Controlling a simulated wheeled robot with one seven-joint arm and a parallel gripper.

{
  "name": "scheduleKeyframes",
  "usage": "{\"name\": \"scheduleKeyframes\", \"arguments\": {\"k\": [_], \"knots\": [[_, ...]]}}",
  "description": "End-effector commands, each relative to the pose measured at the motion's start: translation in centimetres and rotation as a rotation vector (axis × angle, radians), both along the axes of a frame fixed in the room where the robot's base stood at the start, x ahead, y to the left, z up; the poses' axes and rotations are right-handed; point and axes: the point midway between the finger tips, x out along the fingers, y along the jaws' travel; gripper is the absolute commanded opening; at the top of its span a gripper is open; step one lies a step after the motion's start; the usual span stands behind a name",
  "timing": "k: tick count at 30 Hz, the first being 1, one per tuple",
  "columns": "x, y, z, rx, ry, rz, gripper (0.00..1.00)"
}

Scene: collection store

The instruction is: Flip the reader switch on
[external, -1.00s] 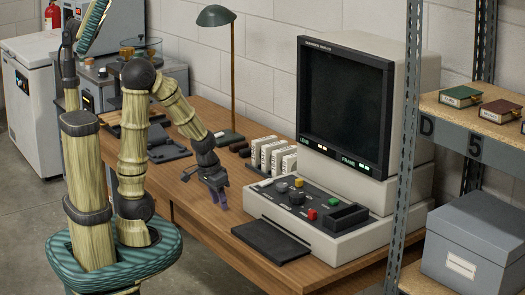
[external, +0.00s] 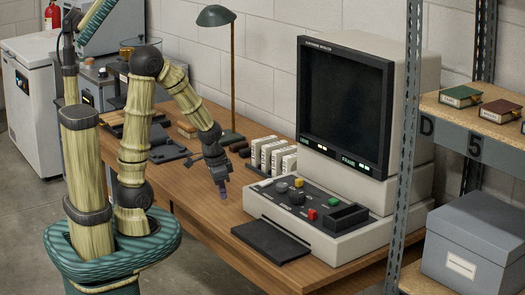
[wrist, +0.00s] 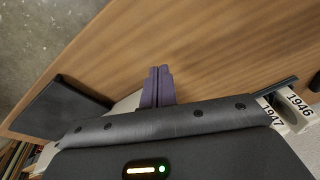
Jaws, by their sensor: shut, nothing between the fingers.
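The reader (external: 345,110) is a beige machine with a large dark screen on the desk. Its control panel (external: 262,195) in front carries yellow, red, green and dark controls; which one is the switch I cannot tell. My gripper (external: 223,194) is shut and empty, pointing down above the desk just left of the panel, apart from it. In the wrist view the purple fingertips (wrist: 158,86) are together over bare wood, and my gripper body hides most of the panel.
A dark flat pad (external: 270,242) lies at the panel's front, also in the wrist view (wrist: 62,108). White labelled boxes (external: 272,156) stand behind the panel's left end. A green lamp (external: 232,75) stands further back. A metal shelf post (external: 408,130) rises at right.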

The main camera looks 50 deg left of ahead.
Motion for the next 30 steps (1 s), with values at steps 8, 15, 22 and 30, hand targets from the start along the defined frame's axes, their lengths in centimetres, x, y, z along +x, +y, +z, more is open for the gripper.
{"name": "scheduleKeyframes", "arguments": {"k": [8,15,22,30], "knots": [[1.7,-0.7,4.5,0.107,0.046,-0.45,0.0],[3.1,-1.5,7.5,0.187,0.081,-0.859,0.0],[4.6,-2.5,10.2,0.251,0.106,-1.252,0.0],[6.2,-3.8,13.4,0.315,0.119,-1.709,0.0]]}}
